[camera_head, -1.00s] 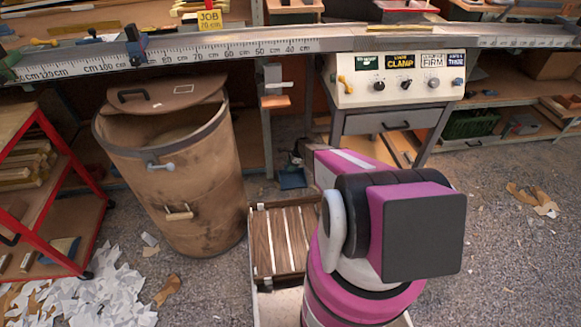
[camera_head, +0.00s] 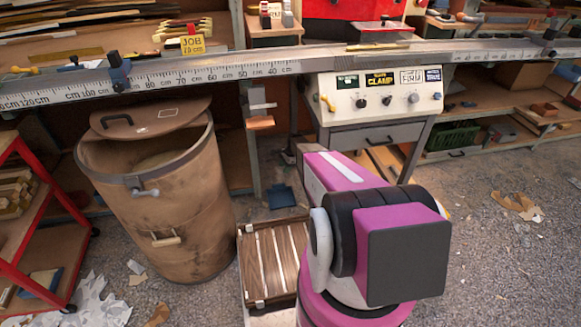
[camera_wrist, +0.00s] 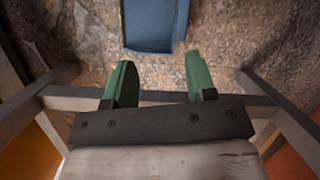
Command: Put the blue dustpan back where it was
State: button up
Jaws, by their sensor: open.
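The blue dustpan (camera_head: 281,196) lies on the speckled floor under the bench, right of the large brown bin. In the wrist view the blue dustpan (camera_wrist: 155,28) is at the top, beyond the fingertips and apart from them; its upper end is cut off by the frame. My gripper (camera_wrist: 160,80) is open, with two green fingers and only floor seen between them. In the head view my arm hides most of my gripper.
The brown bin (camera_head: 165,215) with a tilted lid stands at left, beside a red cart (camera_head: 40,215). A slatted wooden crate (camera_head: 273,262) is beside my arm. The bench with its control box (camera_head: 380,97) runs above. Paper scraps (camera_head: 85,305) litter the floor; open floor lies at right.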

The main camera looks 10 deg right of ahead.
jog(key=s+a+r+n+h, duration=0.1)
jog(key=s+r+n, duration=0.6)
jog(key=s+r, duration=0.9)
jog(key=s+a+r+n+h, duration=0.1)
jog(key=s+r+n, duration=0.7)
jog(key=s+r, duration=0.8)
jog(key=shift+s+a+r+h, duration=0.35)
jog(key=shift+s+a+h, duration=0.05)
jog(key=shift+h, duration=0.5)
jog(key=shift+d, duration=0.1)
